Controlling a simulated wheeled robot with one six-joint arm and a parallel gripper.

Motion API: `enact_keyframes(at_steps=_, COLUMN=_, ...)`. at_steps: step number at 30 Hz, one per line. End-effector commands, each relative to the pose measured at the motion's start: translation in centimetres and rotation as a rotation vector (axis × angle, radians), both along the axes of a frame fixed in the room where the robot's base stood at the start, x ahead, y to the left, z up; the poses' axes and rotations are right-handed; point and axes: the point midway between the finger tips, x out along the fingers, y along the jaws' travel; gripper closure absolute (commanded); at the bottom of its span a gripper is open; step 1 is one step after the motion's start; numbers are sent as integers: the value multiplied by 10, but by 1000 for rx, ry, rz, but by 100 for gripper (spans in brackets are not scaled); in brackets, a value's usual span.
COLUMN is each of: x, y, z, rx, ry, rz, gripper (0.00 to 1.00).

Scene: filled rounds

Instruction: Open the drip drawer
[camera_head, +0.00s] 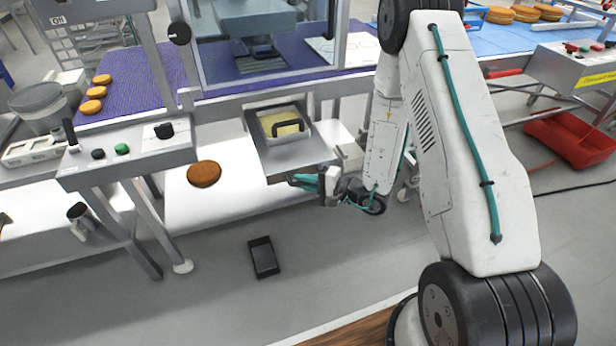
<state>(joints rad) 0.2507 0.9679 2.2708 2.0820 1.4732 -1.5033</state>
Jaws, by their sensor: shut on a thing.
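The drip drawer (290,152) is a grey metal drawer under the machine in the middle of the view. It stands out from the machine's frame, and its open top shows a pale yellow container with a dark handle (287,124) inside. My gripper (305,182) has teal fingers and is at the drawer's front edge. It is shut on the drawer's front; the exact grip is small and partly hidden.
An orange-brown round (204,173) lies on the white lower shelf (235,198) left of the drawer. A control box (125,152) juts out at left. A dark flat object (263,257) lies on the floor. A red crate (570,139) stands at right. Floor before the drawer is mostly clear.

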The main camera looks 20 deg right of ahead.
Motion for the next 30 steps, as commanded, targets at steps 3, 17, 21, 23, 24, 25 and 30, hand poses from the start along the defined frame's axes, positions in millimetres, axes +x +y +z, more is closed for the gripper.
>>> enact_keyframes(at_steps=3, x=-2, y=-9, z=-1, rx=-2, ry=4, rz=-13, gripper=100)
enact_keyframes(at_steps=17, x=0, y=-18, z=-1, rx=-3, ry=1, rz=-29, gripper=64)
enact_keyframes(at_steps=21, x=0, y=-15, z=-1, rx=-3, ry=1, rz=-24, gripper=64)
enact_keyframes(at_steps=23, x=-1, y=-16, z=-1, rx=-3, ry=1, rz=-24, gripper=64)
enact_keyframes(at_steps=24, x=-3, y=-17, z=0, rx=-3, ry=1, rz=-24, gripper=64)
enact_keyframes(at_steps=25, x=-4, y=-19, z=0, rx=-2, ry=1, rz=-25, gripper=64)
enact_keyframes(at_steps=30, x=-22, y=-40, z=4, rx=-2, ry=2, rz=-29, gripper=64)
